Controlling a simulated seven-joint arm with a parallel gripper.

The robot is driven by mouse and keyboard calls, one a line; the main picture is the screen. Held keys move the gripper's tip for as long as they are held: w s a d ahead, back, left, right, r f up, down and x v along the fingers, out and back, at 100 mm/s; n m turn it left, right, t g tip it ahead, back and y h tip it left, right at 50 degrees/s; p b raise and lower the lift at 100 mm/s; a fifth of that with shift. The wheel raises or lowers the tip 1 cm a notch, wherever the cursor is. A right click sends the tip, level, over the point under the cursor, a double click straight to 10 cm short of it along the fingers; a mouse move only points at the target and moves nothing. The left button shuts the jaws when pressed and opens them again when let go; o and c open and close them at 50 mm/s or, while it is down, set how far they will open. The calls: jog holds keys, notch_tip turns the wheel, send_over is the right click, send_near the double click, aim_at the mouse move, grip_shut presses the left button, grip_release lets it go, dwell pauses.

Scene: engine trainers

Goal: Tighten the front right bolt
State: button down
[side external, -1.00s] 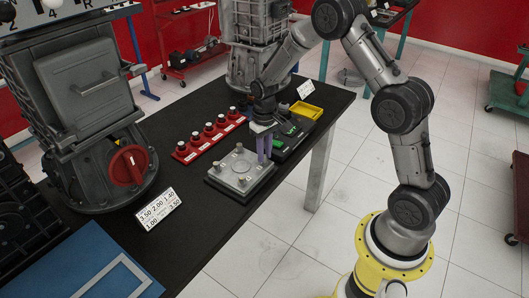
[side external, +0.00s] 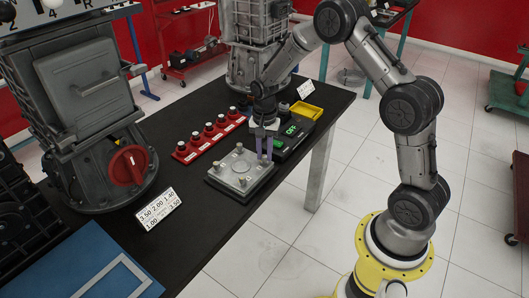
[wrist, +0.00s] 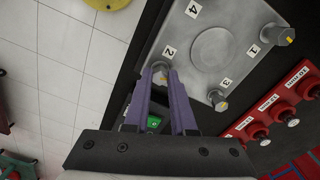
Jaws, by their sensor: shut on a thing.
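A grey metal plate (side external: 226,179) with a raised round centre lies on the black table. It carries upright bolts at its corners, beside labels 1 to 4 in the wrist view. My gripper (side external: 264,156) points down at the plate's corner nearest the black device. Its purple fingers (wrist: 160,76) are shut on the bolt (wrist: 158,72) by label 2, and partly hide it. Other bolts show by label 1 (wrist: 217,99) and label 3 (wrist: 276,34). The bolt by label 4 is out of the wrist view.
A black device with green displays (side external: 291,130) stands close beside the plate and gripper. A red rack with several knobs (side external: 208,137) stands behind the plate. A yellow tray (side external: 308,110) is at the table's end. A large grey housing (side external: 95,100) stands left.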

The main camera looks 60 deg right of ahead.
aim_at(265, 156)
jog(key=shift+r+m, duration=0.1)
jog(key=shift+m, duration=2.1)
jog(key=c, duration=0.7)
grip_release()
jog(key=shift+c, duration=0.2)
notch_tip(265, 156, up, 14)
